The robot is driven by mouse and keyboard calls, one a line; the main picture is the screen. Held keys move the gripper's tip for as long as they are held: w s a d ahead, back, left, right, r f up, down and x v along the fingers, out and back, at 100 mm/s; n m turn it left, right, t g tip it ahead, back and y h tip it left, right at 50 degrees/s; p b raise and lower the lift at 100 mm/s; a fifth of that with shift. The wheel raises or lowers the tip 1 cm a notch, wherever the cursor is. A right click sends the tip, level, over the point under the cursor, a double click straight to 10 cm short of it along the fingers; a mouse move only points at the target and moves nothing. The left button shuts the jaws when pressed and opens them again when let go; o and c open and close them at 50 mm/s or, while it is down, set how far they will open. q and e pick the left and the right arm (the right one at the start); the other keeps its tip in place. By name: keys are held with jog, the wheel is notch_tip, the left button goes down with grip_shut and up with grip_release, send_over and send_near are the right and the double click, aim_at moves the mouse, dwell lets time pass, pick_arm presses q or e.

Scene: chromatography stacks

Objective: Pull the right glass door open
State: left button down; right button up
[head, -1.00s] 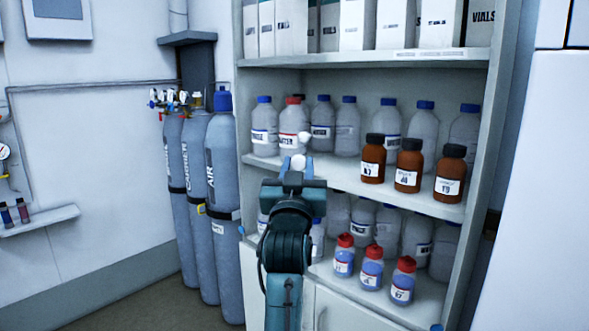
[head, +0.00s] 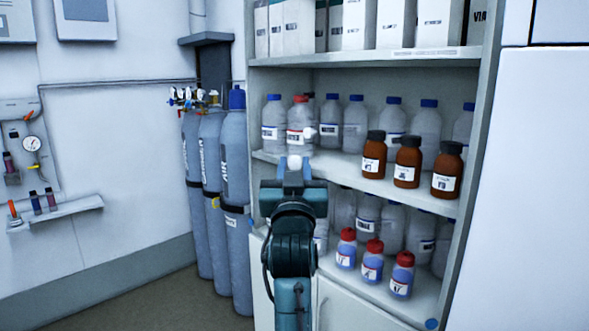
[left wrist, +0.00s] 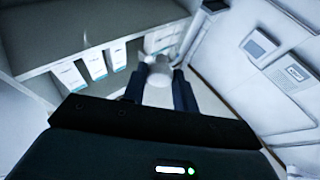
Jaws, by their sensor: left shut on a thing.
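The cabinet's glass is too clear to make out as a pane in the head view. My left gripper (head: 293,172) is in front of the shelves and shut on a small white rounded knob (head: 294,162), which I take to be a glass door's handle. A second white knob (head: 309,132) shows just above and to the right, apart from the gripper. In the left wrist view the gripper's dark fingers (left wrist: 158,88) stand on both sides of a pale rounded thing (left wrist: 158,72). My right gripper is not in view.
The cabinet's upper shelf (head: 370,57) bears white boxes. Lower shelves hold clear bottles, brown bottles (head: 407,162) and red-capped bottles (head: 373,262). Gas cylinders (head: 235,170) stand close to the cabinet's left side. Floor (head: 180,305) shows free at the lower left.

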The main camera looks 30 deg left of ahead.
pick_arm(q)
jog(key=c, duration=1.1)
grip_release()
jog(key=shift+f, duration=0.1)
